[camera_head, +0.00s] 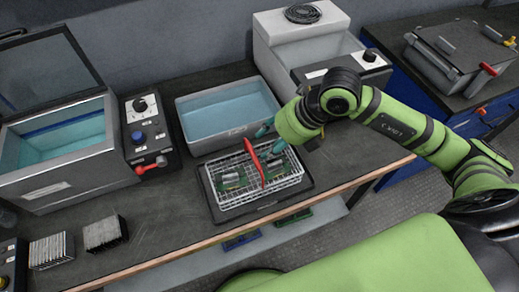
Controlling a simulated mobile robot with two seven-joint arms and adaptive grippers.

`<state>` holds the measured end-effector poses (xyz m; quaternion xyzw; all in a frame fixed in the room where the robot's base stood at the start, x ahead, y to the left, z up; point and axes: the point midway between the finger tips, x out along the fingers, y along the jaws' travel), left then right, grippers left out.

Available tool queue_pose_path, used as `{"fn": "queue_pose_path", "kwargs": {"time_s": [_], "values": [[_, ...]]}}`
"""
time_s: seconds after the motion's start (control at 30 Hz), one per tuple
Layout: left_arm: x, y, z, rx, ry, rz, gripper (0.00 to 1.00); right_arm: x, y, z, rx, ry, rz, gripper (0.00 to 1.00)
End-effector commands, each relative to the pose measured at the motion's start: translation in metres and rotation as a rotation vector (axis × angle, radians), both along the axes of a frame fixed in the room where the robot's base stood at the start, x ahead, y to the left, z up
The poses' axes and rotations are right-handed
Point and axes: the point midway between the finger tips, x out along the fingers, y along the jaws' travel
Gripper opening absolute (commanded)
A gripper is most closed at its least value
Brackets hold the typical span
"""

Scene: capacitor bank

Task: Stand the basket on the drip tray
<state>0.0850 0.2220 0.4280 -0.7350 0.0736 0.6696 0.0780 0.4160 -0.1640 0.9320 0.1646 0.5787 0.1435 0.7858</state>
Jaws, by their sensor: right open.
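The wire basket (277,184) sits on the black drip tray (221,216) near the front edge of the bench, and looks level. It holds green circuit boards (231,181) and has a red handle (254,163) standing up across its middle. My right gripper (270,140) is open, with its teal fingers at the far side of the basket, close behind and right of the handle. It does not hold the handle; whether a finger touches it I cannot tell. My right wrist hides part of the far right corner. My left gripper is not in view.
A water-filled grey tub (190,148) stands just behind the tray. A lidded bath (60,185) and control box (150,132) are to the left, a white machine (275,45) behind right. Two small racks (104,233) (51,250) stand front left. Bare bench lies between.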

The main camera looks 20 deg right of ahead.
Motion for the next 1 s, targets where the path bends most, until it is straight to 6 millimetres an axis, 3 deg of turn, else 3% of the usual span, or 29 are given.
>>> {"fn": "queue_pose_path", "kwargs": {"time_s": [0.1,0.3,1.0], "values": [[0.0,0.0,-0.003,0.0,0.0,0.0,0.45,-0.004,-0.008,0.015,-0.002,-0.003,-0.001,0.44],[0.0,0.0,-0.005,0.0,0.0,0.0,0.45,-0.009,-0.013,0.027,0.0,0.001,0.0,0.44],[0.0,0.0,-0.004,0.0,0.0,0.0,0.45,-0.009,-0.013,0.027,0.001,0.001,0.0,0.44]]}}
